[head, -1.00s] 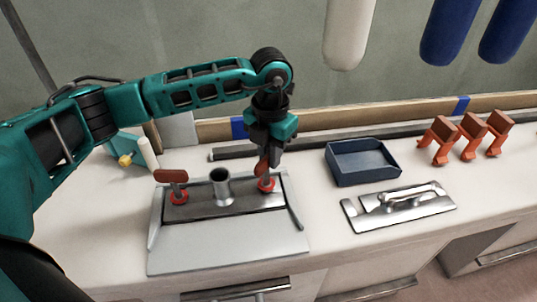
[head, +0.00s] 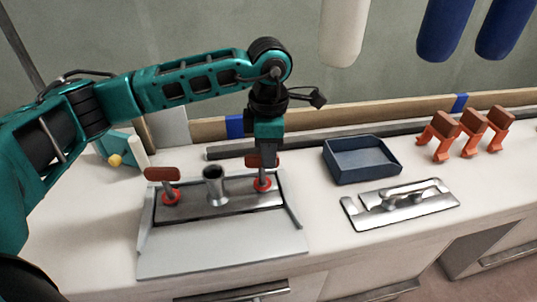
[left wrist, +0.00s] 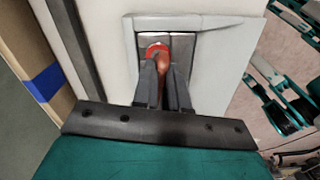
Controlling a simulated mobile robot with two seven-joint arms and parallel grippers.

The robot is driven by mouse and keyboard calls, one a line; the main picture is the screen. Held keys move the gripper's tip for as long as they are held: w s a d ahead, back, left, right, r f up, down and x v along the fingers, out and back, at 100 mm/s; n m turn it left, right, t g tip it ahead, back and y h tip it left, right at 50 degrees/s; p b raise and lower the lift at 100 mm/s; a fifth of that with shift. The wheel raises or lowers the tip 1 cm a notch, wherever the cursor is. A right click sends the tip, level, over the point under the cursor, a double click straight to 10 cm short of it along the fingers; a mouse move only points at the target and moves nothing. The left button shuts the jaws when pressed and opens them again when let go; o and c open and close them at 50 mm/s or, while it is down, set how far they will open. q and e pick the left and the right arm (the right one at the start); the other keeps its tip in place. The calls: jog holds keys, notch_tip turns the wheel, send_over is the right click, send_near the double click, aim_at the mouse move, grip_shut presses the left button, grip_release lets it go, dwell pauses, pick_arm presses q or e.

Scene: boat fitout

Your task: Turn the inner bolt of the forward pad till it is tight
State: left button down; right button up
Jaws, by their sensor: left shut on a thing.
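A grey pad plate (head: 220,250) lies on the bench with a short metal post (head: 214,186) in its middle. Two bolts with red-brown T-handles and red collars stand on it, one left (head: 162,174) and one right (head: 262,184) of the post. My left gripper (head: 263,160) points straight down and is shut on the right bolt's handle, whose ends show on both sides of the jaws. In the left wrist view, the red handle (left wrist: 157,52) sits between the fingers. My right gripper is not in view.
A dark blue tray (head: 362,170) and a steel plate with a handle (head: 400,205) lie to the right. Several orange clamps (head: 465,128) stand beyond. White and blue fenders (head: 345,30) hang above. A dark bar runs along the bench's back.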

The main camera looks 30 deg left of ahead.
pick_arm(q)
jog(key=m+b, duration=0.1)
jog(key=m, duration=0.3)
jog(key=shift+s+r+b, duration=0.1)
jog(key=shift+r+b, duration=0.05)
jog(key=shift+b, duration=0.2)
jog(key=shift+s+r+m+b, duration=0.15)
jog(key=shift+m+b, duration=0.2)
jog(key=shift+m, duration=0.7)
jog(key=shift+s+f+m+b, duration=0.1)
jog(key=shift+m+b, duration=0.2)
jog(key=shift+m, duration=0.75)
jog(key=c, duration=1.2)
grip_release()
jog(key=shift+s, duration=0.1)
jog(key=shift+o, duration=0.2)
notch_tip(320, 180, up, 13)
jog(key=p, duration=0.2)
